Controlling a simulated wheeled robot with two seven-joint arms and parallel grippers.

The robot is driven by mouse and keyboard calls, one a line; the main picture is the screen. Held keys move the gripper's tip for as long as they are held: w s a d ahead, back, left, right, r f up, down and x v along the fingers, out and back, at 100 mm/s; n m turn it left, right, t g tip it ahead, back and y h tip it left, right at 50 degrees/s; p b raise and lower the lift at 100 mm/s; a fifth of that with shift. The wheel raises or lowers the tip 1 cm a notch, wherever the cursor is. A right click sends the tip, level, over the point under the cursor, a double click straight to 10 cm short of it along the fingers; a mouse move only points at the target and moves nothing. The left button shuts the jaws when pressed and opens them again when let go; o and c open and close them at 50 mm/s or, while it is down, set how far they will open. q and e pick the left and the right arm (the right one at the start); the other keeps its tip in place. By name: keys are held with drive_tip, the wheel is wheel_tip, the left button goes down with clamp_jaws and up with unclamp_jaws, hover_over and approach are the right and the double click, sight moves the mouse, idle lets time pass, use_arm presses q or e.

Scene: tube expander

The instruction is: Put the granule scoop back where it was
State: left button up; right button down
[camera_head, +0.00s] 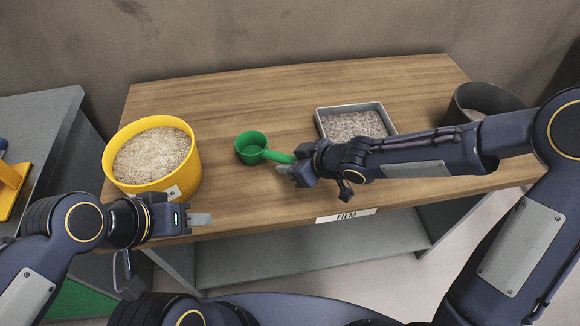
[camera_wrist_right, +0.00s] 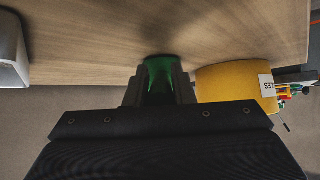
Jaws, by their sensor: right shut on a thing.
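The green granule scoop (camera_head: 251,148) has a round cup and a handle pointing right. Its cup appears empty and upright over the middle of the wooden table; I cannot tell whether it touches the top.
A yellow bucket (camera_head: 111,172) of pale granules stands at the table's left; it also shows in the right wrist view (camera_wrist_right: 228,85). A grey tray (camera_head: 389,119) of granules lies right of the scoop. A dark round container (camera_head: 456,105) stands far right. The table (camera_head: 240,98) behind the scoop is clear.

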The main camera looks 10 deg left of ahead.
drive_tip(key=shift+f, duration=0.25)
drive_tip(key=c, duration=1.7)
unclamp_jaws()
drive_tip(key=shift+f, duration=0.1)
drive_tip(key=o, duration=0.5)
drive_tip(key=shift+c, duration=0.2)
drive_tip(key=shift+r, duration=0.3)
drive_tip(key=p+v, duration=0.8)
drive_tip(key=v, duration=0.4)
drive_tip(key=shift+p, duration=0.3)
